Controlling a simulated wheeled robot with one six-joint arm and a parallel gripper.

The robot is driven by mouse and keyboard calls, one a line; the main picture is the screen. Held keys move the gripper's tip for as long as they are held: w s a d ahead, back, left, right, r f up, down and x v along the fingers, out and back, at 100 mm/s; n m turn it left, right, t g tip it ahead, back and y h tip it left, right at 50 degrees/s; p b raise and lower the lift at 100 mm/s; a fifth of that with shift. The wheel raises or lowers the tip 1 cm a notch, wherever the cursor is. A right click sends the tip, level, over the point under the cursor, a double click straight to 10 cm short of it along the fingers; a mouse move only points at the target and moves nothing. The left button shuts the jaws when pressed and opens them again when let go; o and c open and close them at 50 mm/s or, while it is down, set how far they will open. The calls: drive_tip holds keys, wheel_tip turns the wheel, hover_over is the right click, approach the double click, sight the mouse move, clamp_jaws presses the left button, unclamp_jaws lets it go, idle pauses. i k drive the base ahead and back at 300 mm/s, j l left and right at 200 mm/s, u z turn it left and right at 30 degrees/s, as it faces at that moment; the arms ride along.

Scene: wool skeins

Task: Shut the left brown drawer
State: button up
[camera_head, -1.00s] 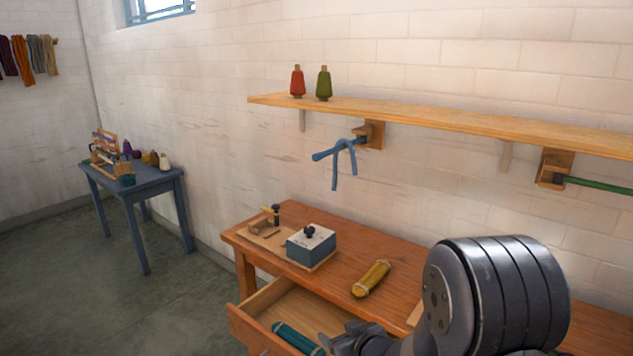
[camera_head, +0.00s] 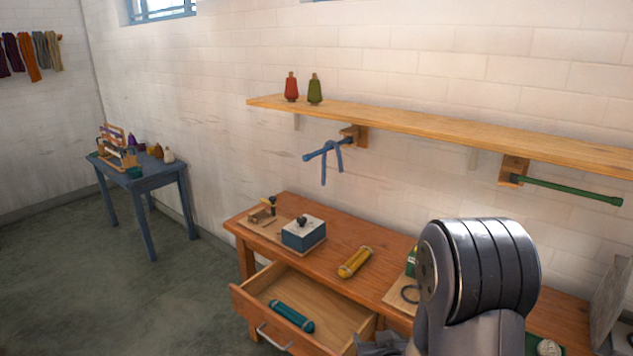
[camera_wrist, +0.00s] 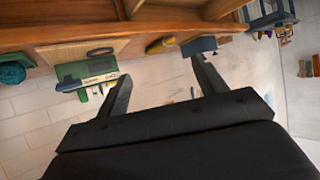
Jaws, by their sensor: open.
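The left brown drawer (camera_head: 262,319) stands pulled out from the workbench in the head view, with a metal handle (camera_head: 274,340) on its front. A teal skein (camera_head: 291,316) lies inside it. My gripper (camera_head: 380,346) shows only partly at the bottom edge of the head view, right of the drawer's handle and close to its right side; I cannot tell whether it touches. In the wrist view the two dark fingers of my gripper (camera_wrist: 160,66) are apart, with nothing between them. My arm hides part of the bench's right side.
The brown workbench (camera_head: 339,237) carries a blue-white box (camera_head: 303,235) and a yellow skein (camera_head: 355,262). A wall shelf (camera_head: 420,126) with pegs below it hangs above. A blue table (camera_head: 150,176) stands at the left. Floor left of the drawer is clear.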

sight(335, 315)
drive_tip(key=i+j, duration=0.25)
drive_tip(key=j, duration=0.15)
drive_tip(key=i+j, duration=0.2)
drive_tip(key=j, duration=0.2)
drive_tip(key=i+j, duration=0.25)
drive_tip(key=j, duration=0.2)
